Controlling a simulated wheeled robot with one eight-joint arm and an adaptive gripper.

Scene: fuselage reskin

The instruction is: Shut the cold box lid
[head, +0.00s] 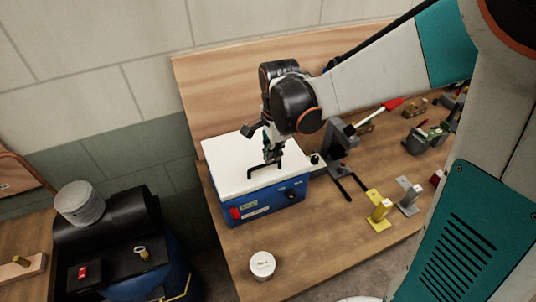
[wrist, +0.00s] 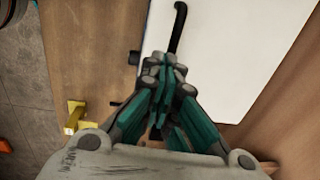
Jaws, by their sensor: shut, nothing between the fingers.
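The cold box (head: 262,206) is a blue box with a white lid (head: 228,160) on the wooden bench in the head view. The lid lies flat over the box and looks down; I cannot tell whether any gap is left at its edge. A black handle (head: 264,174) stands on the lid. My gripper (head: 273,160) is shut and empty, pointing down just above the lid at the handle's far right end. In the wrist view my gripper (wrist: 165,75) is over the edge of the white lid (wrist: 225,60), with the handle (wrist: 178,25) beyond the fingertips. Contact cannot be told.
A white round tub (head: 262,265) stands on the bench in front of the box. Right of the box are a grey clamp with a red-tipped lever (head: 392,104), a yellow bracket (head: 379,208) and a grey bracket (head: 408,195). A wooden panel (head: 225,90) rises behind.

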